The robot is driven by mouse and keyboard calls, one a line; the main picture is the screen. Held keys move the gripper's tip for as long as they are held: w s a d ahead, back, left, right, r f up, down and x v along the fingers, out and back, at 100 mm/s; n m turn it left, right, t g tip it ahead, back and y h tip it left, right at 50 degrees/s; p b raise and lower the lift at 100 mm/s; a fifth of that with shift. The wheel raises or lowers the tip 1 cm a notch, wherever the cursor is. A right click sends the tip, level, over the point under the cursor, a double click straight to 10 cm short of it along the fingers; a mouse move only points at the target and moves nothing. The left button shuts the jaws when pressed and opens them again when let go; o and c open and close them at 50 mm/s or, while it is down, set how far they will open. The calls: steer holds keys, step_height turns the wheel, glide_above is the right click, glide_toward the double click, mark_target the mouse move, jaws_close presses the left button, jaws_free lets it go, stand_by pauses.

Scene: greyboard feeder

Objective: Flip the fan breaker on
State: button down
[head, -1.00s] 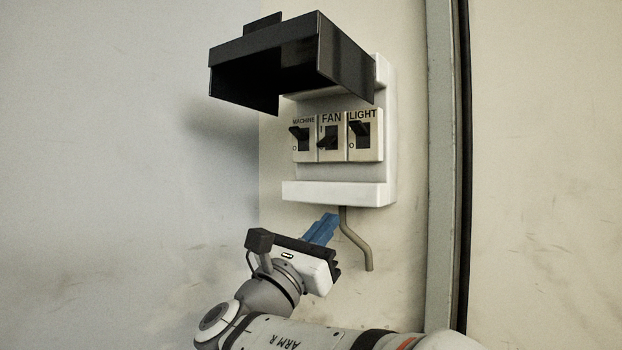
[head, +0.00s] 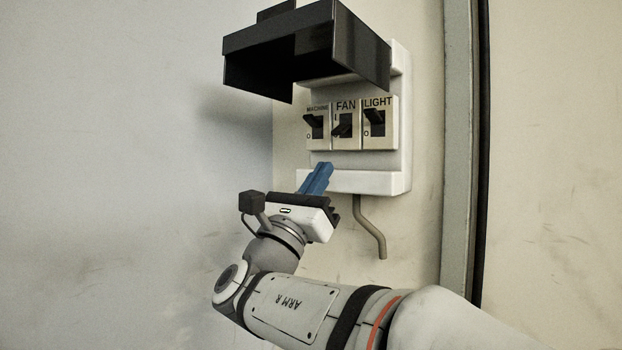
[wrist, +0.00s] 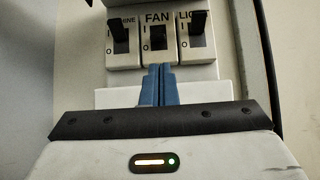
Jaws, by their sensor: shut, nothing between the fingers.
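The fan breaker (head: 345,126) is the middle one of three switches in a white breaker box (head: 400,150) on the wall. Its dark lever points down in the head view, while the levers on either side point up. In the wrist view the fan breaker (wrist: 158,40) sits straight ahead, above my fingertips. My gripper (head: 322,168) has blue fingers that are shut with nothing between them. The fingertips are below the switches, in front of the box's lower ledge, and appear apart from the fan lever. They also show in the wrist view (wrist: 159,70).
The machine breaker (head: 316,125) is left of the fan breaker and the light breaker (head: 378,123) is right, both close by. A raised black cover (head: 300,50) juts out above the switches. A bent grey conduit (head: 368,225) hangs below the box. A vertical frame (head: 462,150) stands to the right.

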mark_target(348, 133)
steer(key=p+x, duration=0.1)
steer(key=x, duration=0.4)
steer(key=shift+w+d+r+p, duration=0.2)
steer(key=shift+r+p, duration=0.05)
steer(key=shift+p, duration=0.05)
steer(key=shift+d, duration=0.1)
